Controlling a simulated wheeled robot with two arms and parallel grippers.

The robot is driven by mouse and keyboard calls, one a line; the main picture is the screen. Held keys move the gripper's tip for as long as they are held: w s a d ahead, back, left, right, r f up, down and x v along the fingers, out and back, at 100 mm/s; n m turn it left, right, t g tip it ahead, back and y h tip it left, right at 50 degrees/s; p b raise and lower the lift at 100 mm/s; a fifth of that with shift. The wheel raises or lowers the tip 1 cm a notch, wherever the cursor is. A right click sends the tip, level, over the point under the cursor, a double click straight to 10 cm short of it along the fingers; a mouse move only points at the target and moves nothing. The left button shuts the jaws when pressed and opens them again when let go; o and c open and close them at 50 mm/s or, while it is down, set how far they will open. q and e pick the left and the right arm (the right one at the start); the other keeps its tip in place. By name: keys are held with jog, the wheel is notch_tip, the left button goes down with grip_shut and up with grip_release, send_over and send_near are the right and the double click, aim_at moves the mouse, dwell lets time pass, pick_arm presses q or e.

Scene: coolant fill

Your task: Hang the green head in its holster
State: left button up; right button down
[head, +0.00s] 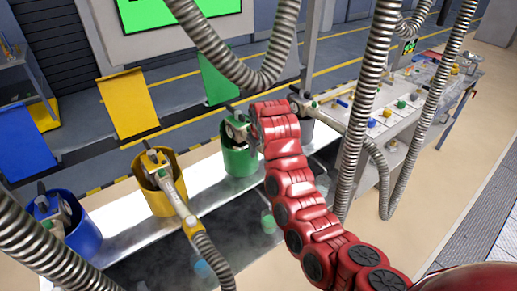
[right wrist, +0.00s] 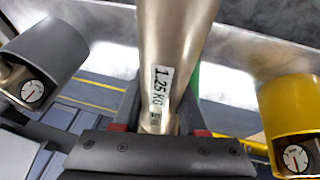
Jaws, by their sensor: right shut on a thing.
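The green head (head: 235,131), a metal nozzle with a dial, is at the mouth of the green holster (head: 240,162). My right gripper (head: 254,128) is beside it, and the red arm partly hides the head and the grip. In the right wrist view, my right gripper (right wrist: 160,128) is shut on a metal tube (right wrist: 178,40) labelled 1.25 KG. Only a green sliver (right wrist: 196,82) shows behind the tube there. I cannot tell whether the head rests in the holster or hangs just over it. My left gripper is not in view.
The yellow holster (head: 158,200) and blue holster (head: 84,238) hold their own heads at left. A grey holster (head: 306,130) with a head is just right of the green one. Ribbed hoses (head: 358,110) hang in front. A cluttered bench (head: 400,105) stands at right.

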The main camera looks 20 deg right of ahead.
jog(key=shift+f+b, duration=0.6)
jog(key=shift+f, duration=0.3)
jog(key=shift+c, duration=1.9)
grip_release()
jog(key=v, duration=1.1)
jog(key=shift+r+p, duration=0.25)
jog(key=shift+p, duration=0.15)
jog(key=p+v, duration=0.6)
jog(key=p, duration=0.3)
